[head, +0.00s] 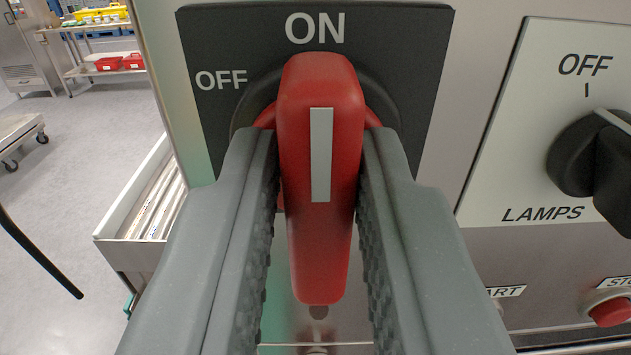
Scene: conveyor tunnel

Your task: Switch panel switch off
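The panel switch is a red rotary handle (321,250) on a black plate (405,65) in the head view. The plate is marked ON at the top and OFF at the upper left. The handle stands upright, and its white stripe points up at ON. My gripper (320,165) has one grey finger on each side of the handle. The finger pads meet its sides near the fingertips, so the gripper looks shut on it. Lower down, narrow gaps show between the handle and the fingers. The fingers hide part of the switch's round base.
A black LAMPS knob (578,155) on a pale plate is close on the right, with a red stop button (610,312) below it. At left are open grey floor (85,150), a cart (18,130) and a table with red bins (110,63).

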